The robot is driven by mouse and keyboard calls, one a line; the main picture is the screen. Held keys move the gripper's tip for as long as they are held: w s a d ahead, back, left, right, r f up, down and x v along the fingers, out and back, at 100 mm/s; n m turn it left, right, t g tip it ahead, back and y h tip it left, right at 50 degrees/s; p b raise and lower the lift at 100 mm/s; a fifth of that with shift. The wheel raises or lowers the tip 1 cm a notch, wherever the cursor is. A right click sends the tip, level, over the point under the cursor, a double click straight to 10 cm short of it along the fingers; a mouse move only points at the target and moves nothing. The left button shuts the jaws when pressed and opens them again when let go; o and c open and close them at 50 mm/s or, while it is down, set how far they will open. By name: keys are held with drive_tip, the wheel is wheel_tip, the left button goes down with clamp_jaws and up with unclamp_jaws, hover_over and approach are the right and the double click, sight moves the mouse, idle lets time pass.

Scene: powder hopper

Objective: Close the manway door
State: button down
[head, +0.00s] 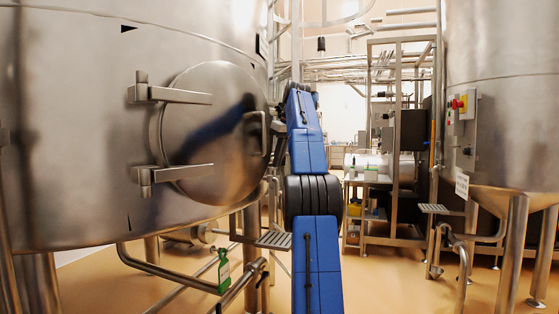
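The round steel manway door (208,125) is on the side of the large steel tank (65,120) at left. Two hinge arms (175,94) reach across it from the left. A bar handle (262,133) is near its right edge. The door lies over its opening, roughly in line with the tank wall; I cannot tell whether it is fully seated. My blue arm rises just right of the door. My gripper (278,120) shows only as small dark parts beside the handle, mostly hidden by the arm; its fingers and any contact are unclear.
A second tank (505,110) on legs stands at right, with a control box (464,105). A metal frame (393,150) stands behind. Tan floor (390,285) is clear between the tanks.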

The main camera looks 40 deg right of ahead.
drive_tip(key=shift+w+a+r, duration=0.25)
drive_tip(key=shift+w+r, duration=0.05)
drive_tip(key=shift+w, duration=0.25)
drive_tip(key=s+d+r, duration=0.1)
drive_tip(key=s+r, duration=0.1)
drive_tip(key=s, duration=1.2)
drive_tip(key=shift+s+r, duration=0.1)
